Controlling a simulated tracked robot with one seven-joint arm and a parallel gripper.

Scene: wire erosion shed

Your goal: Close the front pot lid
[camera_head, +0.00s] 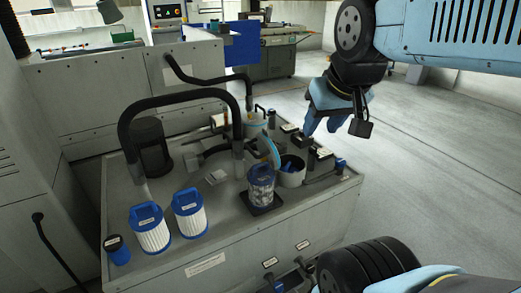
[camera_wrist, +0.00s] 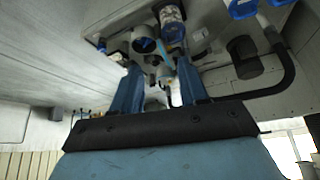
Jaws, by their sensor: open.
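A grey round pot (camera_head: 291,174) stands on the right part of the bench top, its mouth uncovered and dark inside. It also shows in the wrist view (camera_wrist: 143,45), beyond my left finger. A light-blue curved piece (camera_head: 270,150) stands raised at its left edge; it looks like the lid seen nearly edge-on, but I cannot be sure. A second round vessel (camera_head: 255,127) sits behind, partly hidden by a black hose. My gripper (camera_head: 322,130) is open and empty, above and right of the pot. In the wrist view its two blue fingers (camera_wrist: 158,72) are spread apart.
A clear blue-topped canister (camera_head: 261,182) stands on a dark pad just left of the pot. Two white filters (camera_head: 188,213) stand front left. Black hoses (camera_head: 178,99) arch over the bench (camera_head: 225,232). Open floor (camera_head: 430,150) lies to the right.

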